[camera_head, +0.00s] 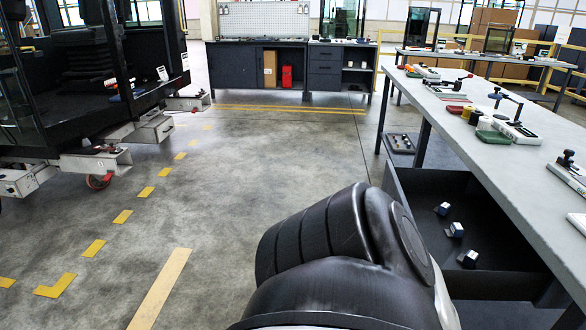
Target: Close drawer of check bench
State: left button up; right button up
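The check bench (500,125) runs along the right side, with a grey top and dark legs. Its dark drawer (505,235) stands open below the top, pulled out to the left into the aisle. Several small blue-and-white blocks (456,229) lie inside it. A large dark link of my own arm fills the bottom middle and hides the drawer's near left part. Neither of my grippers shows, so I cannot see where they are relative to the drawer.
Tools and small parts, such as a green-and-white fixture (515,132), lie on the bench top. A dark cab (75,75) on a trolley stands at the left. A workbench (260,65) stands at the back. The floor between them is clear.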

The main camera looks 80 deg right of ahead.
aim_at(508, 266)
jog(key=z, duration=4.4)
jog(key=k, duration=0.3)
jog(key=u, duration=1.3)
jog(key=i, duration=0.95)
jog(key=z, duration=0.85)
